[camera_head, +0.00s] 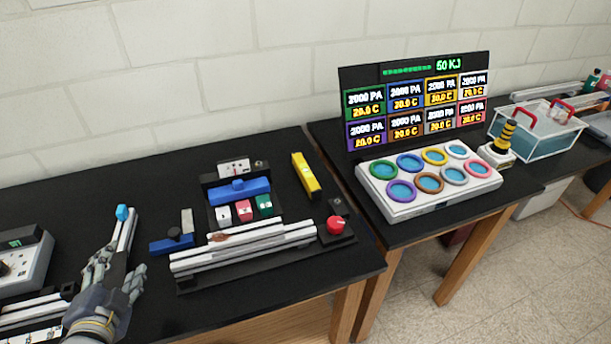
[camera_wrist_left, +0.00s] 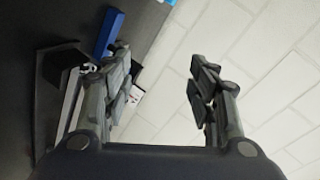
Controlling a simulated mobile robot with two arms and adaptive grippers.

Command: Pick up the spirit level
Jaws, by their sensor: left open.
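The spirit level looks to be the yellow bar (camera_head: 306,175) lying on the black table, near its back right, in the head view. It lies to the right of the blue block and is apart from my grippers. My left gripper (camera_head: 126,270) is over the left part of the same table, well to the left of the yellow bar. In the left wrist view its two fingers (camera_wrist_left: 160,80) are spread with nothing between them. I cannot make out the yellow bar in the left wrist view. My right gripper is not in view.
Between my left gripper and the yellow bar stand aluminium profiles (camera_head: 245,248), a blue clamp-like tool (camera_head: 172,243) and a fixture with a blue block (camera_head: 239,191). A red knob (camera_head: 335,224) sits at the right. A white wall (camera_head: 200,70) rises behind the table.

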